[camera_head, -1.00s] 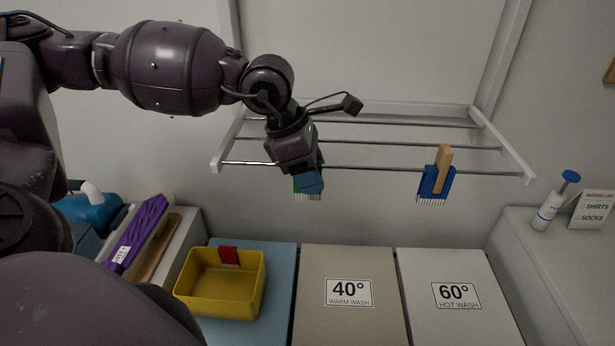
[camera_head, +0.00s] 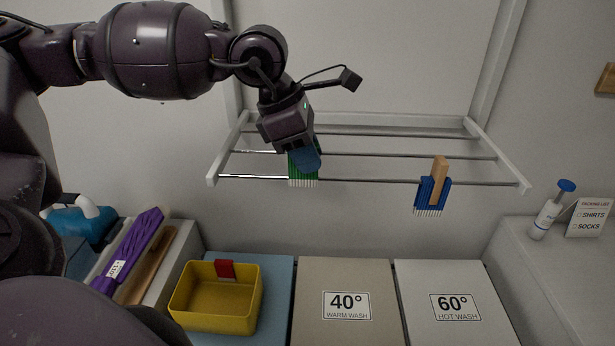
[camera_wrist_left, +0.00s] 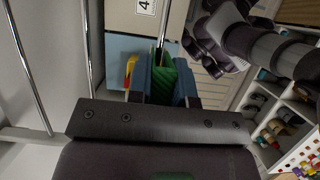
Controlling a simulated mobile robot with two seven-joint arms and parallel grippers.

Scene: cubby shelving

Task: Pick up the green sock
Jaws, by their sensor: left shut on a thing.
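The green sock (camera_head: 303,175) is pinched in my left gripper (camera_head: 304,158), in front of the drying rack's lower rail in the head view. Its fringed lower edge hangs at about that rail's height. In the left wrist view, the sock's green ribbed cloth (camera_wrist_left: 162,80) shows between the two blue fingers of my left gripper (camera_wrist_left: 166,88). The gripper hides part of the sock, and I cannot tell whether it touches the rail.
A blue sock (camera_head: 432,195) hangs from the drying rack (camera_head: 375,182) by a wooden peg (camera_head: 440,172). Below are a yellow bin (camera_head: 215,318), a 40° lid (camera_head: 345,275) and a 60° lid (camera_head: 450,275). A bottle (camera_head: 546,215) and a packing-list card (camera_head: 588,217) stand at right.

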